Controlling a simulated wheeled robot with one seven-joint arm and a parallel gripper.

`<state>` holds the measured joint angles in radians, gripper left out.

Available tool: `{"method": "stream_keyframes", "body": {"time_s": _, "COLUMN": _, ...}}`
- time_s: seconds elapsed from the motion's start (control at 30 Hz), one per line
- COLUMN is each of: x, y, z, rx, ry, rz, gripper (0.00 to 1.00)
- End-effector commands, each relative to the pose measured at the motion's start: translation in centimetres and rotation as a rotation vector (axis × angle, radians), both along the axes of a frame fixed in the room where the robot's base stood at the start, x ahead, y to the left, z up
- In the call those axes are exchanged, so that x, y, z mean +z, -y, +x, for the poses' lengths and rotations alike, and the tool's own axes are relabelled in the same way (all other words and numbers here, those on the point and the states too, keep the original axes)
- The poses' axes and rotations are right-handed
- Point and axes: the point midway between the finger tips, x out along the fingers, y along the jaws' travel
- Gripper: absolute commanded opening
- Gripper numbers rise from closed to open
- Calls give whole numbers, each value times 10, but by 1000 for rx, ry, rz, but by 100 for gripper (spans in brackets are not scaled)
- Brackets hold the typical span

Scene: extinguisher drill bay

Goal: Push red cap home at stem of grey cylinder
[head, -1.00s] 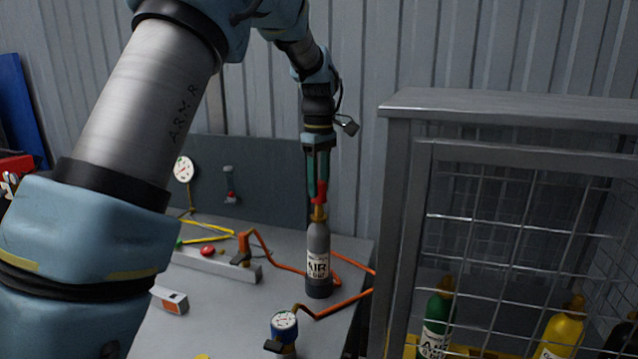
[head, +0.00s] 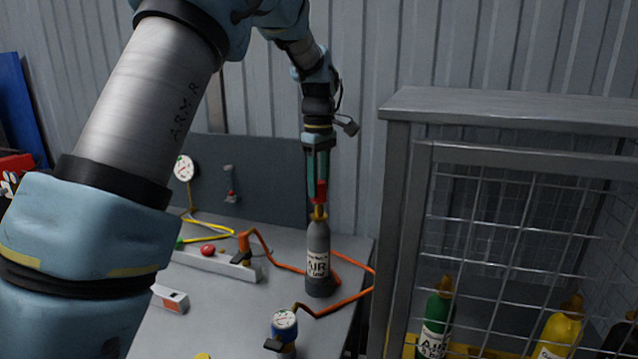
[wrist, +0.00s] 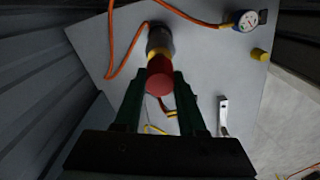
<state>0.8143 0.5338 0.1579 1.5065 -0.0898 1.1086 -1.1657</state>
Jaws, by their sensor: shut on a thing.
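The grey cylinder (head: 319,262) stands upright on the bench and carries a white AIR label. Its brass stem (head: 319,214) is at the top. The red cap (head: 321,192) is between the fingertips of my gripper (head: 318,184), directly above the stem. In the wrist view the red cap (wrist: 160,78) is between my green fingers, with the cylinder's neck (wrist: 159,45) just beyond it. My gripper points down and is shut on the cap. The cap hides the stem's tip, so I cannot tell how far it sits on the stem.
An orange hose (head: 345,304) runs around the cylinder to a blue gauge (head: 284,326) at the bench front. A metal rail (head: 215,262) lies to the left. A mesh cage (head: 500,103) with green and yellow cylinders stands close on the right.

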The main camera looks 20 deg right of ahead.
Motion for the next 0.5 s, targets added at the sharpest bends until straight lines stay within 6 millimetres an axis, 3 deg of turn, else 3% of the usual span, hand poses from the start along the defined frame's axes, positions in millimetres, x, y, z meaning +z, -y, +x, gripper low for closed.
{"method": "stream_keyframes", "body": {"time_s": 0.5, "x": -13, "y": 0, "z": 0, "rx": 0, "ry": 0, "rz": 0, "gripper": 0}}
